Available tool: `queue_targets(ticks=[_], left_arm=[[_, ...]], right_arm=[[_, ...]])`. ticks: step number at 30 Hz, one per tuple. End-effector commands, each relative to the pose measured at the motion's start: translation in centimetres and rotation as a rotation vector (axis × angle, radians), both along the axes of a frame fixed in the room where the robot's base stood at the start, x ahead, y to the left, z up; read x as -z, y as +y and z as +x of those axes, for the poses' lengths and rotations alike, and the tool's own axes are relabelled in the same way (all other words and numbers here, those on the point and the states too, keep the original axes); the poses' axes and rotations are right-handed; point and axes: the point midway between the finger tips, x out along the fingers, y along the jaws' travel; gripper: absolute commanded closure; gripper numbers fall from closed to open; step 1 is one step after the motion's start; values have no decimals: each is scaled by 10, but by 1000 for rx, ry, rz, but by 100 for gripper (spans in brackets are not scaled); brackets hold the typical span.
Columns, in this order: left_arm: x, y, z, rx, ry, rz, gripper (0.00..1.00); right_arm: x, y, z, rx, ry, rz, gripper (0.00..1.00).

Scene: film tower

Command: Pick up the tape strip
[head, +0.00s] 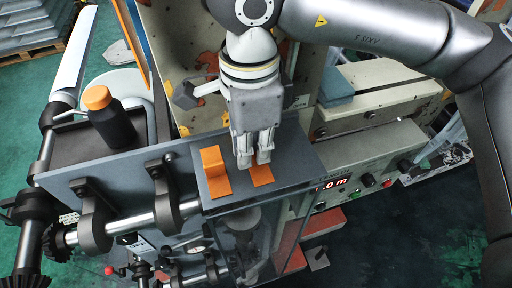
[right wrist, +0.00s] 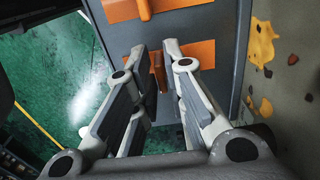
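Two orange tape strips lie on a grey plate (head: 295,172) of the machine. The left strip (head: 214,172) has a raised part; the right strip (head: 262,176) lies partly under my right gripper (head: 253,160). In the right wrist view, the right strip (right wrist: 197,50) lies beyond the fingertips, with an upright orange tab (right wrist: 158,72) in the gap between the fingers of my right gripper (right wrist: 151,62). The fingers stand apart; I cannot tell whether they touch the tab. The left strip shows at the top of the right wrist view (right wrist: 165,6). My left gripper is not in view.
A dark bottle with an orange cap (head: 112,118) stands on a tray at the left. Metal rollers and brackets (head: 150,215) run along the plate's left front. A machine block with red digits and knobs (head: 365,180) is at the right. Green floor lies below.

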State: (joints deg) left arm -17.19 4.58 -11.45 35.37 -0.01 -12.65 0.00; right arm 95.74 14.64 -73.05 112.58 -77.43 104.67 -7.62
Motion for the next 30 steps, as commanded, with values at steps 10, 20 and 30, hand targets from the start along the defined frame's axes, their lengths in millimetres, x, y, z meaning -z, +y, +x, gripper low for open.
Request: queue_targets(ticks=[10, 20, 30], left_arm=[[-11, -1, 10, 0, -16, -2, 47], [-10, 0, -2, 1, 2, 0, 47], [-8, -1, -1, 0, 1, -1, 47]], right_arm=[[22, 0, 0, -1, -1, 1, 88], [21, 0, 0, 0, -1, 1, 100], [17, 0, 0, 1, -2, 1, 100]])
